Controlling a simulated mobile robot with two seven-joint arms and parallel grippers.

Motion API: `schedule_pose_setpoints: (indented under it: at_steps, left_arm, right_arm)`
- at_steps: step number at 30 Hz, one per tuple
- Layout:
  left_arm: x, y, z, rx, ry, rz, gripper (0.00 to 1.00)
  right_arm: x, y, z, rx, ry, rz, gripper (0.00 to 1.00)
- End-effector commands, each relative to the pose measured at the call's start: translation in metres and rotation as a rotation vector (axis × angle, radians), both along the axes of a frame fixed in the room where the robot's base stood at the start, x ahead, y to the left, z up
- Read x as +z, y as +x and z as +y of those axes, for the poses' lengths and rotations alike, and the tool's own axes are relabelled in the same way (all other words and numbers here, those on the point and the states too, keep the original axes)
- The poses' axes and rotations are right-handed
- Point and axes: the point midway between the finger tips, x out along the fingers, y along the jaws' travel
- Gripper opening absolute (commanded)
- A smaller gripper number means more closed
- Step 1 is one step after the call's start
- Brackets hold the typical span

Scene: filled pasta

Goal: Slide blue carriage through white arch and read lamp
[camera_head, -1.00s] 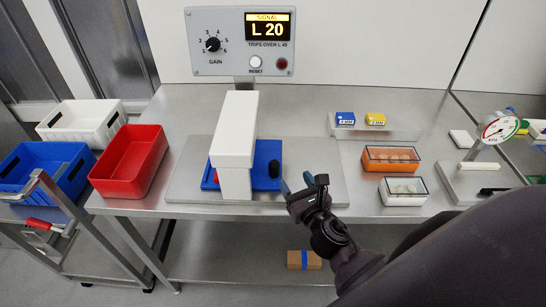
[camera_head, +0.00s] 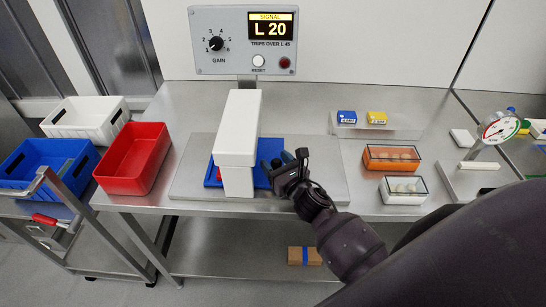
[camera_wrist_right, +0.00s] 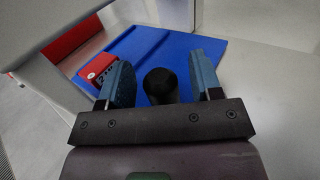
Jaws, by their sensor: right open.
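The blue carriage (camera_head: 263,180) lies flat on a grey plate under the white arch (camera_head: 238,130), which hides its middle. It also shows in the wrist view (camera_wrist_right: 150,50), bearing a red block (camera_wrist_right: 98,69) and an upright black knob (camera_wrist_right: 160,84). My right gripper (camera_head: 283,164) is open at the carriage's right end. In the wrist view its blue fingers (camera_wrist_right: 160,80) stand on either side of the knob, with gaps visible. The panel's display (camera_head: 271,25) reads "SIGNAL L 20". The red lamp (camera_head: 285,63) looks dark. My left gripper is out of view.
A red bin (camera_head: 133,185) stands left of the plate (camera_head: 190,180). Blue (camera_head: 20,180) and white (camera_head: 75,133) bins stand further left. Orange (camera_head: 390,166) and white (camera_head: 402,199) lidded boxes and a dial gauge (camera_head: 500,130) are at right.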

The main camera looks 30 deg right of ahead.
Motion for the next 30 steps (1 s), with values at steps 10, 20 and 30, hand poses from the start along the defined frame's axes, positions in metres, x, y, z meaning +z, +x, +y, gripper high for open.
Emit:
schedule_pose_setpoints:
  at_steps: [10, 20, 30]
  left_arm:
    - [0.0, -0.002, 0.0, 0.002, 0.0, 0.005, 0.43]
    - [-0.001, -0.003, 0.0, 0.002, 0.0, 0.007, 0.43]
    - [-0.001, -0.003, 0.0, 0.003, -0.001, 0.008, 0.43]
  right_arm:
    - [0.0, 0.017, 0.001, -0.001, 0.001, 0.001, 0.59]
    - [0.0, 0.017, 0.001, 0.0, 0.001, 0.0, 0.38]
    - [0.0, 0.017, 0.001, 0.0, 0.0, 0.0, 0.0]
